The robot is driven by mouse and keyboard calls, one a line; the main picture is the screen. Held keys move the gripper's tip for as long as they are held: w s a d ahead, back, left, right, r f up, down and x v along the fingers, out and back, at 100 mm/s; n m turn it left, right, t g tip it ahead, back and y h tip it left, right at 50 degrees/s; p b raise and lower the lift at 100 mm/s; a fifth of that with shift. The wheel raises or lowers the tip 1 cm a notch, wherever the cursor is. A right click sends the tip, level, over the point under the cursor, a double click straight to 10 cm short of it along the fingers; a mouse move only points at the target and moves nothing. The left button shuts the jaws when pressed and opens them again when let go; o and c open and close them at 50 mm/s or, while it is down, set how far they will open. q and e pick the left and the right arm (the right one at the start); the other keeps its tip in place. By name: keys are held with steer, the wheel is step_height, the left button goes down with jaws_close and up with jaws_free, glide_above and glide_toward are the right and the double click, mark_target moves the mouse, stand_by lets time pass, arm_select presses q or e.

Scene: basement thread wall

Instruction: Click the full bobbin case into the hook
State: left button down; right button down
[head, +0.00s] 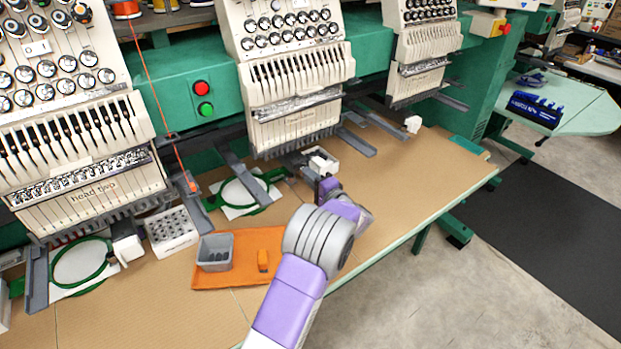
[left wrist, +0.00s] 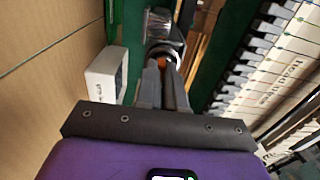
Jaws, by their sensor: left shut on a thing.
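My left gripper (head: 309,173) reaches in over the table to the machine's underside, below the middle head. In the left wrist view its two dark fingers (left wrist: 164,66) are shut, with their tips at a round silver metal part, which looks like the hook (left wrist: 162,50). A bit of orange shows at the tips. The bobbin case held between the fingers is mostly hidden, and I cannot tell how far it sits in the hook. A white block (head: 323,162) stands beside the tips; it also shows in the left wrist view (left wrist: 103,78). My right gripper is not in view.
A white tray (head: 172,231) of bobbins and green hoops (head: 84,264) lie left. Grey arms (head: 240,178) jut from the machine.

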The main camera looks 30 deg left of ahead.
arm_select(q)
steer(key=shift+w+a, duration=0.1)
steer(key=shift+a, duration=0.3)
steer(key=c, duration=1.2)
jaws_free()
steer(key=shift+o, duration=0.2)
